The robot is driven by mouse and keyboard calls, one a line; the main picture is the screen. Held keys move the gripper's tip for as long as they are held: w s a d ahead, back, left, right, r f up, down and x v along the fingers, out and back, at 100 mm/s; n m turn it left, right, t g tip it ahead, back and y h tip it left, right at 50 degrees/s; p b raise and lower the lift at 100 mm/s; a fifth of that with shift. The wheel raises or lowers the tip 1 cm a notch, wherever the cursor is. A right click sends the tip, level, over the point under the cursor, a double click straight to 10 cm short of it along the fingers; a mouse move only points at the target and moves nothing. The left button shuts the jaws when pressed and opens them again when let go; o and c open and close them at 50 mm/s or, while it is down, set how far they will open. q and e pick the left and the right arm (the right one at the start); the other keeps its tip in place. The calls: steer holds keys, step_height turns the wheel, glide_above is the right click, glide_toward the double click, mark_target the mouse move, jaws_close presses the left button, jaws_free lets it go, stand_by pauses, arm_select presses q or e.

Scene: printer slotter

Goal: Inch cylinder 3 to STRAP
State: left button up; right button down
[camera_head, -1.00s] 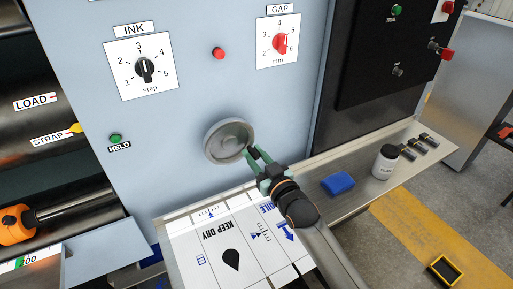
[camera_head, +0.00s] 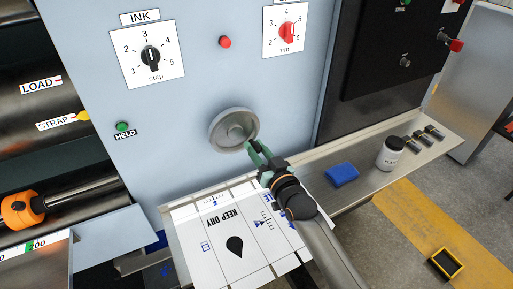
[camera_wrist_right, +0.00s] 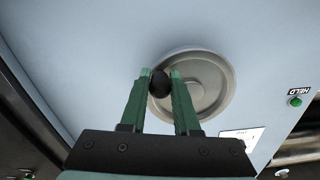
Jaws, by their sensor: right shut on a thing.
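The dark cylinder (camera_head: 25,110) is at the left in the head view, with white LOAD (camera_head: 41,85) and STRAP (camera_head: 56,124) labels. A yellow pointer (camera_head: 83,116) on the panel edge sits at the right end of the STRAP label, nearly level with it. A round grey handwheel (camera_head: 233,130) is on the blue panel. My right gripper (camera_head: 252,146) is at its lower right rim. In the wrist view its green fingers (camera_wrist_right: 159,76) are shut on the wheel's black knob (camera_wrist_right: 159,84). My left gripper is out of view.
A green HELD lamp (camera_head: 122,127), a red button (camera_head: 225,42), an INK dial (camera_head: 150,57) and a red GAP dial (camera_head: 287,33) are on the panel. Printed sheets (camera_head: 235,225) lie below the wheel. A blue block (camera_head: 342,174) and white bottle (camera_head: 390,153) stand on the shelf.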

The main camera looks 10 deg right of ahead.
steer(key=c, duration=0.7)
jaws_free()
steer(key=shift+o, duration=0.2)
steer(key=shift+s, duration=0.1)
steer(key=v, duration=1.2)
steer(key=shift+s, duration=0.15)
